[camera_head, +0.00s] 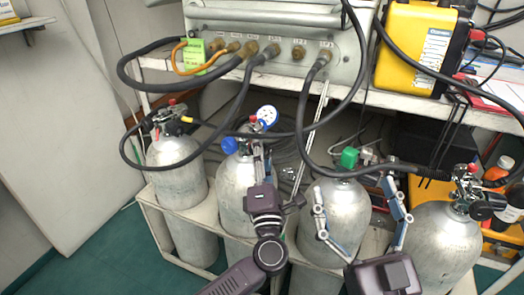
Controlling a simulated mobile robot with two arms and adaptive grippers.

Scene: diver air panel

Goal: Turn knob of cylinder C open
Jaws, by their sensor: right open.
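Several silver cylinders stand in a row in a rack; no letters are readable on them. The third from the left (335,215), likely cylinder C by position, has a green knob (349,157) on its valve, with a black hose beside it. My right gripper (352,182) is open and empty, its two fingers spread in front of this cylinder's upper part, tips below the green knob. My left gripper (259,150) is at the valve of the second cylinder (234,182), near its blue knob (230,145) and white gauge (267,116). Its fingers are seen edge-on.
Black hoses hang from the panel (345,65) above, crossing in front of the cylinders. Other cylinders stand at left (175,165) and right (440,240). A yellow case (411,50) sits on the shelf.

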